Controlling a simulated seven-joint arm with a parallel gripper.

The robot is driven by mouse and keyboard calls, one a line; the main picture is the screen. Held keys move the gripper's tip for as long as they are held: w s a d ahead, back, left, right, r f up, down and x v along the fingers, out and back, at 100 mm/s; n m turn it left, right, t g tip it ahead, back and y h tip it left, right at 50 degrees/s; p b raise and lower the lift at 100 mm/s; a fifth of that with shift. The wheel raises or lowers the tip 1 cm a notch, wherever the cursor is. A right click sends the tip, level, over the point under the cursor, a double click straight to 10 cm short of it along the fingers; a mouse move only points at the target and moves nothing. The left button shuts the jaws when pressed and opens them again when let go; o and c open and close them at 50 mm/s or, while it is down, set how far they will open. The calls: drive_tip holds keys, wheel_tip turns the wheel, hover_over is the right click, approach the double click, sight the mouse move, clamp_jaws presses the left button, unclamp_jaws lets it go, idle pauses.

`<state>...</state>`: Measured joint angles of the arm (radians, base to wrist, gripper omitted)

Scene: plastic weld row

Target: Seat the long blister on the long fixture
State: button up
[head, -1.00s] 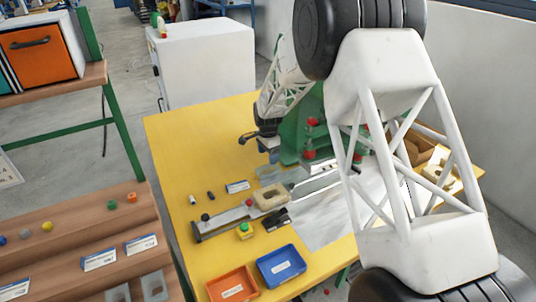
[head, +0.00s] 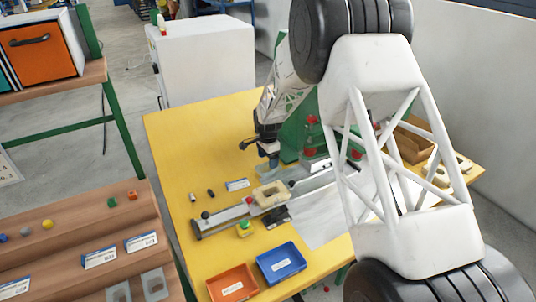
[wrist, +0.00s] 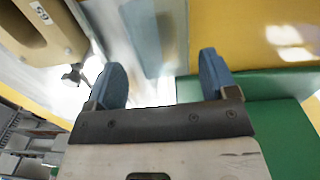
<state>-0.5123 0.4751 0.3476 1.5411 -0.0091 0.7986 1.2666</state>
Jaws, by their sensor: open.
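A tan block fixture (head: 270,194) with a long oval recess sits on the metal rail (head: 215,222) in the head view. I cannot tell whether it is the long one. No blister is clear on it. My gripper (head: 269,160) is above the table just beyond this fixture, beside the green press. In the wrist view its blue fingers (wrist: 163,80) are apart with nothing between them. A tan block marked 65 (wrist: 40,30) shows at upper left there. A pale bluish strip (wrist: 145,38) lies beyond the fingers; I cannot tell whether it is a blister.
The green press (head: 297,135) stands close to the right of my gripper. A blue tray (head: 281,262) and an orange tray (head: 232,284) lie at the table's front. Grey slotted pieces (head: 153,284) are on the wooden rack. The table's left part is clear.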

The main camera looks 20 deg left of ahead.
drive_tip(key=shift+f, duration=1.85)
drive_tip(key=c, duration=0.5)
drive_tip(key=shift+c, duration=0.2)
drive_tip(key=shift+r, duration=0.2)
drive_tip(key=shift+r, duration=2.1)
drive_tip(key=s+d+r, duration=0.2)
drive_tip(key=s, duration=0.5)
drive_tip(key=s+d+r, duration=0.2)
drive_tip(key=s+d, duration=0.1)
drive_tip(key=s, duration=0.3)
drive_tip(key=shift+s+d, duration=0.15)
drive_tip(key=shift+s, duration=0.25)
